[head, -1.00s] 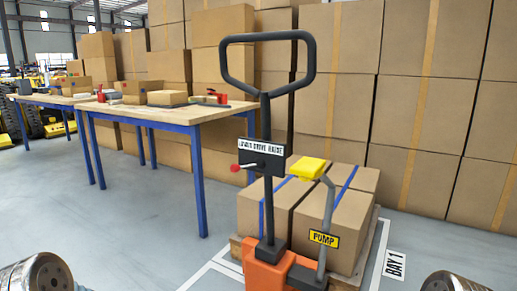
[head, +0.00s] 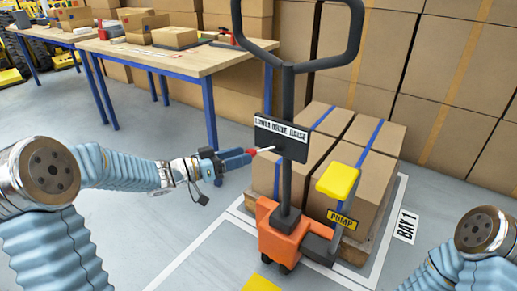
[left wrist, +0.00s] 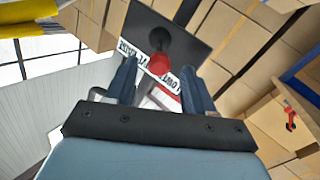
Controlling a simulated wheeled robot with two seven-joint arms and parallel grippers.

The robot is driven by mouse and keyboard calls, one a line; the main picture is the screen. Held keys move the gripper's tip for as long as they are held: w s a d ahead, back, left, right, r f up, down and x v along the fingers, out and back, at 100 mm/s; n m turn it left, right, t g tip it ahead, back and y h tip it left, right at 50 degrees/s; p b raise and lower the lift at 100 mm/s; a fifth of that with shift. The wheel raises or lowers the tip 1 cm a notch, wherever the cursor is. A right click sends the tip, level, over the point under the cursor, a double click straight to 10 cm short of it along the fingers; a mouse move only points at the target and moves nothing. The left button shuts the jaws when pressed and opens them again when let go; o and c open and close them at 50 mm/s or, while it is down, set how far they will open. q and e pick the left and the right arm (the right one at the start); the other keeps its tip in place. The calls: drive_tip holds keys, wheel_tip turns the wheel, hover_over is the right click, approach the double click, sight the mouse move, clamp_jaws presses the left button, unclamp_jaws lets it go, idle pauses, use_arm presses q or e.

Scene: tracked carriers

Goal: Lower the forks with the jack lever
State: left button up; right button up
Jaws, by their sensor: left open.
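The jack lever (head: 262,149) is a thin rod with a red knob, sticking out left from the black plate (head: 283,138) marked lower, drive, raise. The plate sits on the handle post of the orange pallet jack (head: 282,236). My left gripper (head: 248,157) is open at the knob. In the left wrist view the red knob (left wrist: 160,64) shows between the two blue fingers (left wrist: 160,78), and I cannot tell whether they touch it. The forks are hidden under the loaded pallet. My right gripper is out of view; only part of that arm shows.
Cartons (head: 322,155) with blue straps stand on the pallet behind the jack. A yellow pump pedal (head: 339,180) is right of the post. A workbench (head: 200,58) stands behind left, and stacked cartons (head: 445,60) line the back.

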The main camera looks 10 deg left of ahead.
sight(256, 152)
use_arm(q)
drive_tip(key=x, duration=0.6)
clamp_jaws()
